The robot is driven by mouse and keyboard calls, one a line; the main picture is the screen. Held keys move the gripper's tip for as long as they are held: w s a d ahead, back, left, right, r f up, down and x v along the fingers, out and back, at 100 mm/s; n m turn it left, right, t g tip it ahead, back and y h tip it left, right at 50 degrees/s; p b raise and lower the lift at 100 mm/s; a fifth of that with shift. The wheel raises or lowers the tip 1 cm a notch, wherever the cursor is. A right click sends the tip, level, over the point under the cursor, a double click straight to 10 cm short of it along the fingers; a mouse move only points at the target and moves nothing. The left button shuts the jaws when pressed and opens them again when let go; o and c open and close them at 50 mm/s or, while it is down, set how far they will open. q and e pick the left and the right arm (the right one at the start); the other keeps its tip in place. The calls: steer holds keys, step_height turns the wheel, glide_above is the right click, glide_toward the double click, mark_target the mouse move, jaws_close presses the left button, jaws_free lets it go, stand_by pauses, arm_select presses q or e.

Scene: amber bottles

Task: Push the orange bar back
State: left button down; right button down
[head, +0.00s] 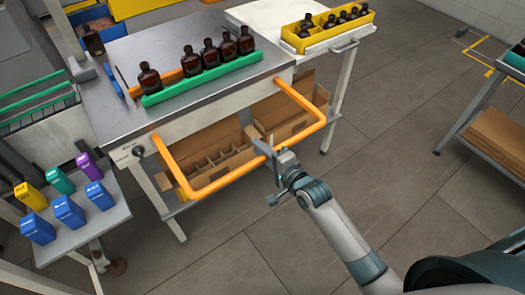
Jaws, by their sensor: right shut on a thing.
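The orange bar (229,177) is a U-shaped rail that sticks out from the front of the metal table (118,62). Its two side arms run back to the table's front edge. My right gripper (269,150) is shut on the bar's front stretch, right of its middle. My right arm reaches in from the lower right. The gripper hides a small piece of the bar. My left gripper is not in view.
Brown bottles (210,54) stand in a row behind a green rail (203,79) on the table. Cardboard boxes (213,150) sit on the shelf below, behind the bar. A side stand (85,232) at left holds several coloured boxes. Floor in front is clear.

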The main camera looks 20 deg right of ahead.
steer(key=r+b+x, duration=0.3)
steer(key=x, duration=1.3)
steer(key=shift+w+a, duration=0.2)
steer(key=shift+w, duration=0.5)
steer(key=shift+r, duration=0.1)
steer(key=c, duration=1.6)
jaws_free()
steer(key=shift+s, duration=0.1)
steer(key=b+v, duration=0.2)
steer(key=v, duration=1.5)
steer(key=shift+s+d+b, duration=0.1)
steer(key=shift+s+b, duration=0.05)
steer(key=shift+b, duration=0.25)
